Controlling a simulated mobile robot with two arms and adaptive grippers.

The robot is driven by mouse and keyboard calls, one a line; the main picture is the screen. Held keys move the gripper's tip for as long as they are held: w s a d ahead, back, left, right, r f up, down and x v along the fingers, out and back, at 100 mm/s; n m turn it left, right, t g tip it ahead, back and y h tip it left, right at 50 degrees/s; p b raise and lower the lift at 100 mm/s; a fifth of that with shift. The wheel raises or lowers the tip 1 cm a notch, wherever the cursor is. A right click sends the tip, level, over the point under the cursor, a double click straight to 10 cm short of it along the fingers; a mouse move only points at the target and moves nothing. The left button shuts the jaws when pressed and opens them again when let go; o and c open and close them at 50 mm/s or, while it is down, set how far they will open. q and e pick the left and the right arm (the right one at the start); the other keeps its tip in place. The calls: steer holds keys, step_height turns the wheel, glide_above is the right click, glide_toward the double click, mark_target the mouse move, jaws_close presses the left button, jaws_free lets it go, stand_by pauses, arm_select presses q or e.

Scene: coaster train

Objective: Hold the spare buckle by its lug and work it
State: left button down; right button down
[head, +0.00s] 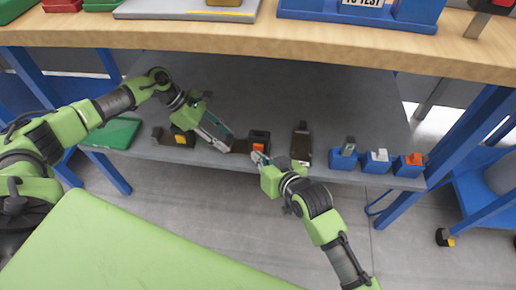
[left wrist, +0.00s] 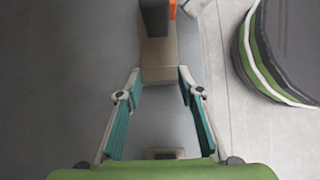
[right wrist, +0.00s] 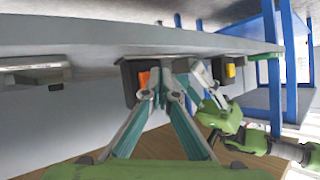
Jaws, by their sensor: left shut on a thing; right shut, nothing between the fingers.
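The buckle with the orange button (head: 259,146) is a dark block at the front edge of the grey shelf, with a tan lug (head: 239,146) on its left side. My left gripper (head: 229,142) is shut on that lug; the left wrist view shows the lug (left wrist: 158,60) between the fingertips and a sliver of the orange button (left wrist: 172,8). My right gripper (head: 259,158) is shut and empty, its tips right in front of the buckle. In the right wrist view the tips (right wrist: 168,72) partly cover the buckle beside its orange button (right wrist: 144,78); I cannot tell whether they touch it.
A dark buckle with a yellow button (head: 181,139) stands left of my left gripper. A dark upright piece (head: 301,144) stands to the right, then blue blocks holding grey (head: 343,159), white (head: 377,162) and orange (head: 408,165) parts. The wooden tabletop (head: 250,38) overhangs the shelf.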

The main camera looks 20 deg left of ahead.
steer(key=shift+w+a, duration=0.1)
steer(key=shift+w, duration=0.45)
stand_by(0.4)
steer(key=shift+s+d, duration=0.2)
steer(key=shift+s, duration=0.75)
steer(key=shift+s+d, duration=0.2)
steer(key=shift+s, duration=0.6)
steer(key=shift+s+d, duration=0.2)
steer(key=shift+s, duration=0.65)
steer(key=shift+s+d, duration=0.2)
steer(key=shift+s, duration=0.6)
arm_select(q)
steer(key=c, duration=1.3)
jaws_free()
